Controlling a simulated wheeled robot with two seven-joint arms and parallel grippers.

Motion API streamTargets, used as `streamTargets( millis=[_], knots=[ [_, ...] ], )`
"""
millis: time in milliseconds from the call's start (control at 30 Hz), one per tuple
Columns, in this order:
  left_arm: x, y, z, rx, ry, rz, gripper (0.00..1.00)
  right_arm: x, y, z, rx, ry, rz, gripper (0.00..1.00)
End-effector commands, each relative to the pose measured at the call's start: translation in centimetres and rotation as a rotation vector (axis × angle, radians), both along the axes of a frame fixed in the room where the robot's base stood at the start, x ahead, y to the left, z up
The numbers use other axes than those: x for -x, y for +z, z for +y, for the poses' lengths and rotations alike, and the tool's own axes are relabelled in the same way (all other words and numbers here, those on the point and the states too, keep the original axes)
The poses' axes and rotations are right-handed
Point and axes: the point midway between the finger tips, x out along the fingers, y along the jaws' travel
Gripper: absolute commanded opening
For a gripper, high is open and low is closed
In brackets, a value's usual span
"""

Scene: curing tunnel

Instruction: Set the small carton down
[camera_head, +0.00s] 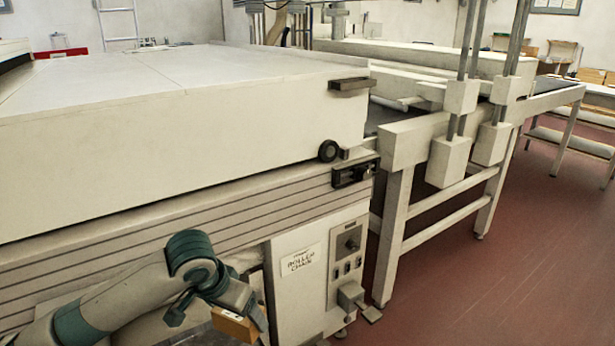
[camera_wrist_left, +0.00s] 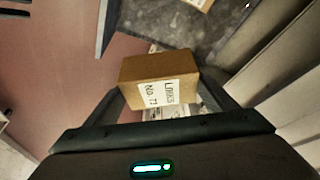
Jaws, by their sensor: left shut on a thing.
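A small brown carton (camera_head: 236,326) is held in my left gripper (camera_head: 238,302) at the bottom of the head view, in front of the machine's side. The left wrist view shows the carton (camera_wrist_left: 140,70) between the two fingers of my left gripper (camera_wrist_left: 160,92), with a white label that seems to read "LINERS". The gripper is shut on it. Behind the carton in that view is a grey surface (camera_wrist_left: 165,30); I cannot tell how far below the carton it is. My right gripper is not in view.
A large cream machine (camera_head: 200,110) fills the left of the head view, with a control panel (camera_head: 349,250) near my left gripper. A part of another brown box (camera_wrist_left: 198,4) shows on the grey surface. Red floor (camera_head: 490,275) is open at the right.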

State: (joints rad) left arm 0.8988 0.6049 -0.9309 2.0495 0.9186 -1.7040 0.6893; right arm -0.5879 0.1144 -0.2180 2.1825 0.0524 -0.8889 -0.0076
Motion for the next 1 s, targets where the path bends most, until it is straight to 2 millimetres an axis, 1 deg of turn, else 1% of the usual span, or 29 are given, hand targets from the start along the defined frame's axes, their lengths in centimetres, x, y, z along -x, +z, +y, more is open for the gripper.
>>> streamTargets(
  millis=[33, 100, 200, 400, 667, 700, 1000],
  knots=[
    [0.3, -0.2, 0.8, -0.003, 0.047, -0.008, 0.52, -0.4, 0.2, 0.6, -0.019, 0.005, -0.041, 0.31],
    [0.9, 0.2, 1.6, -0.005, 0.115, -0.01, 0.52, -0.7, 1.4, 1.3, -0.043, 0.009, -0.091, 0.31],
    [1.6, 0.7, 2.7, -0.006, 0.193, -0.014, 0.52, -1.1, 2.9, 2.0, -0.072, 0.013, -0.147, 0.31],
    [2.7, 1.3, 4.2, -0.005, 0.31, -0.024, 0.52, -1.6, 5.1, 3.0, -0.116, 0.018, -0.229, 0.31],
    [3.9, 1.7, 5.8, -0.003, 0.428, -0.041, 0.52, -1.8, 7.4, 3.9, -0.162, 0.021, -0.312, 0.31],
    [3.9, 2.5, 5.7, -0.001, 0.432, -0.039, 0.52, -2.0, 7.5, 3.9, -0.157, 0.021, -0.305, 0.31],
    [3.9, 4.9, 5.7, -0.002, 0.428, -0.037, 0.52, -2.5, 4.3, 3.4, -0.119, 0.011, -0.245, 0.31]
  ],
)
